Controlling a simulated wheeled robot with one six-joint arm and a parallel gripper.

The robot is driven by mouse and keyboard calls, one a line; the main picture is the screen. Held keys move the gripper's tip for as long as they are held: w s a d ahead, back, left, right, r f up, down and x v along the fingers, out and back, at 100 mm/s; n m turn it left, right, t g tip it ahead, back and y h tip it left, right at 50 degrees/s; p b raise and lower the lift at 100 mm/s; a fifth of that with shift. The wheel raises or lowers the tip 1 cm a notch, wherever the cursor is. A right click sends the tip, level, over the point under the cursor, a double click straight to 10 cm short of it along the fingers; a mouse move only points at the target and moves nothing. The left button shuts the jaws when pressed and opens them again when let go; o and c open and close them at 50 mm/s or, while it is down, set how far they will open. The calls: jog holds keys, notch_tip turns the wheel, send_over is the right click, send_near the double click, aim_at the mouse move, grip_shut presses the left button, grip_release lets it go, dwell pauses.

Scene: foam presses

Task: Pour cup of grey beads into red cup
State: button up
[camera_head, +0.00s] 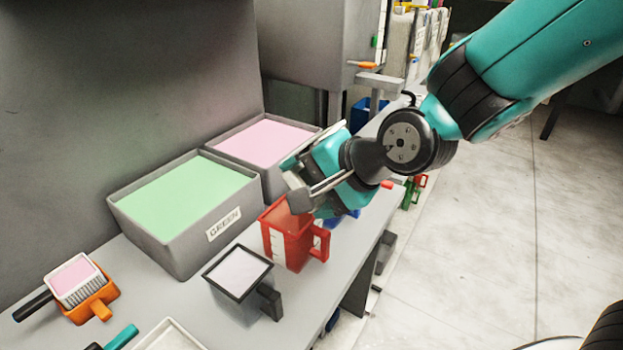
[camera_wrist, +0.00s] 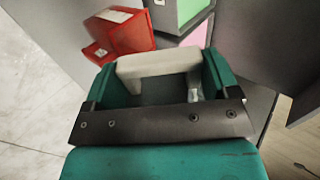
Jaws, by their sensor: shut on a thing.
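The red cup (camera_head: 290,240) stands upright on the bench with its handle to the right; it also shows in the wrist view (camera_wrist: 122,34). My gripper (camera_head: 318,180) is above the red cup and hides part of its rim. In the wrist view my gripper (camera_wrist: 160,78) is shut on a light grey handle-like piece (camera_wrist: 158,64), seemingly part of a grey cup. The rest of the held thing is mostly hidden, so I cannot tell its tilt or its contents. A dark cup (camera_head: 268,298) with pale grey-white contents stands on the bench in front of the red cup.
A grey bin of green material labelled GREEN (camera_head: 148,238) and a bin of pink material (camera_head: 300,128) stand behind the cups. A shallow tray (camera_head: 170,338) is at the front edge.

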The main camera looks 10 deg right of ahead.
jog(key=shift+w+g+h+p, duration=0.1)
jog(key=shift+g+h+p, duration=0.85)
jog(key=shift+p, duration=1.9)
jog(key=shift+w+a+f+g+h+p, duration=0.15)
jog(key=shift+g+h+p, duration=0.3)
jog(key=shift+p, duration=0.55)
jog(key=shift+s+a+f+g+h+p, duration=0.15)
jog(key=shift+g+h+p, duration=0.25)
jog(key=shift+p, duration=0.55)
jog(key=shift+w+a+f+g+h+p, duration=0.3)
jog(key=shift+g+h+p, duration=0.4)
jog(key=shift+p, duration=0.7)
jog(key=shift+w+a+f+g+h+p, duration=0.1)
jog(key=shift+w+f+g+h+p, duration=0.2)
jog(key=shift+f+g+h+p, duration=0.75)
jog(key=shift+w+a+r+h+p, duration=0.3)
jog(key=shift+r+h+p, duration=0.2)
jog(key=shift+p, duration=1.05)
